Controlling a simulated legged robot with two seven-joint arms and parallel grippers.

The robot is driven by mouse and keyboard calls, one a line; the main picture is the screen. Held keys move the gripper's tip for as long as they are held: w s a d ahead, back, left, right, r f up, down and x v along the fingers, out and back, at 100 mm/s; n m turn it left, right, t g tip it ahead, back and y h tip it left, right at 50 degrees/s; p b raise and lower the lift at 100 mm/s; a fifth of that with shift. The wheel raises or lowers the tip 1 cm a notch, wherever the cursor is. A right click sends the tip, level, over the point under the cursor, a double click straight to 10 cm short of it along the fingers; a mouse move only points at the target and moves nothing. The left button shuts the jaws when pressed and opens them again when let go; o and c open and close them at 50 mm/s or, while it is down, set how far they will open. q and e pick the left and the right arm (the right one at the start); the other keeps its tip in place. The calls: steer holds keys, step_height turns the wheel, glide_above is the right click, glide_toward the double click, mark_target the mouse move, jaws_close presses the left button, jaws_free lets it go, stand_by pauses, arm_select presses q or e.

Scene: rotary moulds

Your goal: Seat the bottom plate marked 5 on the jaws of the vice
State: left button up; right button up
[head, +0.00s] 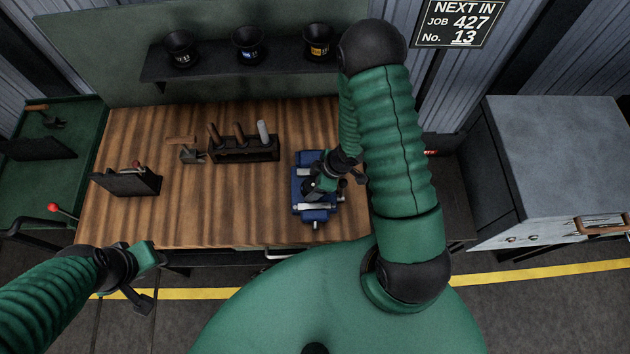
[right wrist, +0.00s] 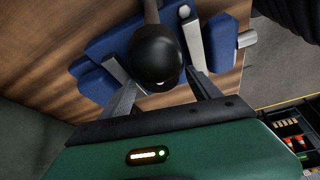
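The blue vice (head: 297,200) stands near the right end of the wooden bench, with pale grey jaws. My right gripper (head: 319,187) is low over the vice. In the right wrist view the blue vice (right wrist: 108,42) lies behind the fingers. A black round knob (right wrist: 155,52) sits between the fingers of my right gripper (right wrist: 160,82), in front of the jaws. I cannot tell whether the fingers press on it or what lies under it. No plate marked 5 can be made out. My left gripper (head: 146,278) is off the bench's front left, with nothing visible in it.
A dark rack (head: 245,154) with several handled tools stands mid-bench, beside a wooden-handled tool (head: 187,150). A dark angled holder (head: 125,181) is at the left. Three black cups stand on the shelf (head: 215,72). A grey cabinet (head: 550,130) is right. The bench's front middle is clear.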

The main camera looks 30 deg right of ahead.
steer(key=p+v, duration=0.1)
steer(key=v, duration=0.5)
steer(key=shift+w+d+r+p, duration=0.1)
steer(key=shift+w+p, duration=0.1)
steer(key=shift+p, duration=0.15)
arm_select(q)
steer(key=r+p, duration=0.2)
steer(key=r, duration=0.1)
steer(key=r+p, duration=0.2)
steer(key=shift+w+r, duration=0.15)
steer(key=shift+w, duration=0.2)
arm_select(e)
steer(key=v, duration=1)
steer(key=shift+s+r, duration=0.2)
steer(key=shift+r, duration=0.05)
arm_select(q)
steer(key=shift+r, duration=0.1)
steer(key=w+p+v, duration=0.1)
steer(key=p+v, duration=0.7)
steer(key=shift+w+r, duration=0.15)
steer(key=shift+w, duration=0.1)
arm_select(e)
step_height(320, 180, up, 7)
arm_select(q)
steer(key=shift+d, duration=0.1)
